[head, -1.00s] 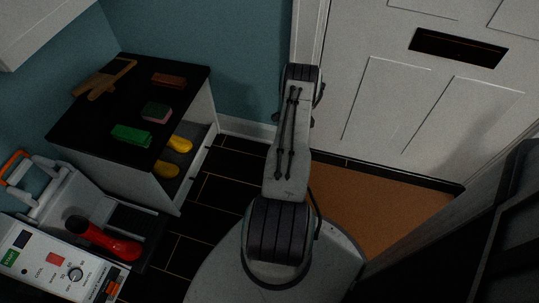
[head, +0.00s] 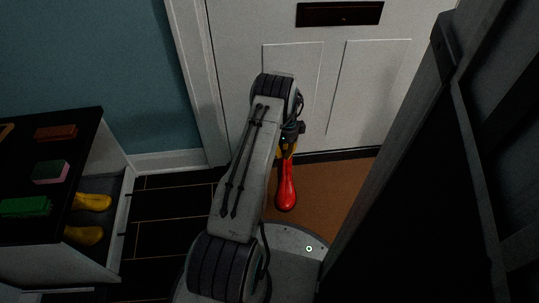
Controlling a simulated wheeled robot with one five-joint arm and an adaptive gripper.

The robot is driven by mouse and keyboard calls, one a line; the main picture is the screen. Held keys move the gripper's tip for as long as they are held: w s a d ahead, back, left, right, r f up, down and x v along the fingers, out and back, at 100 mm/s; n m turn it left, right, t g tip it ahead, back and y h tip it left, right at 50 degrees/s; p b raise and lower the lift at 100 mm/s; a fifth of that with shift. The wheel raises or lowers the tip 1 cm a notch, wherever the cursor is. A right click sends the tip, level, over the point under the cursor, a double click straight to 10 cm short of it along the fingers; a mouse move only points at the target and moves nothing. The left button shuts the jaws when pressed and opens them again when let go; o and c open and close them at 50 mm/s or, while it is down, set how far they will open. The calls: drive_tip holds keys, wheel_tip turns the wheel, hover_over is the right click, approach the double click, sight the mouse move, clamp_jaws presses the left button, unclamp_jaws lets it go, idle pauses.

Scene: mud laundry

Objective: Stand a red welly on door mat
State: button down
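A red welly (head: 286,188) shows just below my gripper (head: 288,148), its rounded toe end toward the camera. My gripper appears shut on the upper end of the welly; the fingers are small and partly hidden by my arm. The brown door mat (head: 335,195) lies in front of the white door. The welly is seen against the mat, and I cannot tell whether it touches it.
A dark-topped bench at left (head: 75,150) holds a green brush (head: 25,207), a pink-and-green sponge (head: 51,172) and a brown block (head: 56,132). A dark tall panel (head: 410,190) stands close at right, beside the mat.

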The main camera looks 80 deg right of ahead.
sight(285, 173)
drive_tip(key=shift+s+a+r+b, duration=0.1)
drive_tip(key=shift+s+a+b, duration=0.1)
drive_tip(key=shift+s, duration=0.4)
drive_tip(key=shift+s+a+b, duration=0.1)
drive_tip(key=shift+s+b, duration=0.05)
drive_tip(key=shift+s, duration=0.45)
drive_tip(key=shift+a+n, duration=0.6)
drive_tip(key=shift+a, duration=3.25)
drive_tip(key=shift+s+f+b, duration=0.15)
drive_tip(key=shift+f+b, duration=0.85)
drive_tip(key=shift+f, duration=0.3)
drive_tip(key=shift+s+f+b, duration=0.1)
drive_tip(key=shift+f+b, duration=0.85)
drive_tip(key=shift+f, duration=0.9)
drive_tip(key=shift+w+d, duration=0.25)
drive_tip(key=shift+d, duration=0.05)
